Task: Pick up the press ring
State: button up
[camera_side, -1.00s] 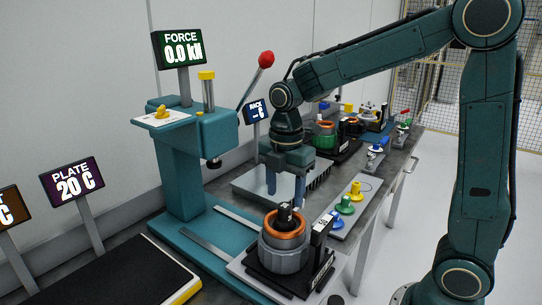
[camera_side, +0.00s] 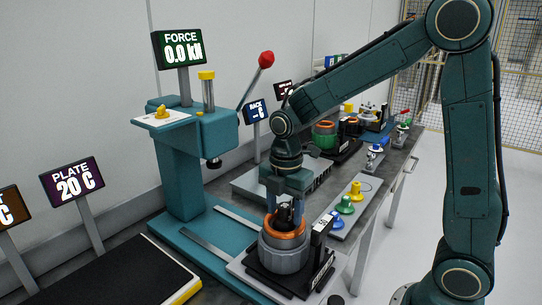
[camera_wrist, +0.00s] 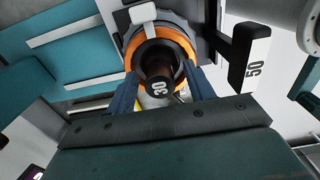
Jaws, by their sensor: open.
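A dark round-topped part marked 30 (camera_wrist: 160,72) stands in the centre of an orange ring (camera_wrist: 189,47) in the wrist view. In the side view the orange ring (camera_side: 286,241) sits on top of a grey housing (camera_side: 283,260), with the dark part (camera_side: 285,216) rising from its middle. I cannot tell for sure which piece is the press ring. My gripper (camera_side: 288,214) is open above the housing, its fingers on either side of the dark part. In the wrist view the blue fingers (camera_wrist: 163,80) flank it with nothing visibly clamped.
The teal press (camera_side: 190,165) with a red-knobbed lever (camera_side: 266,60) stands left of my gripper. A black upright block (camera_side: 319,242) rises close beside the housing. Yellow, green and blue knobs (camera_side: 344,204) stand to the right. A black plate (camera_side: 118,283) lies front left.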

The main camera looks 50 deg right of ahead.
aim_at(285, 205)
grip_shut()
dwell(0.3)
jog(key=shift+r, duration=0.15)
notch_tip(285, 205, up, 20)
dwell(0.7)
dwell(0.5)
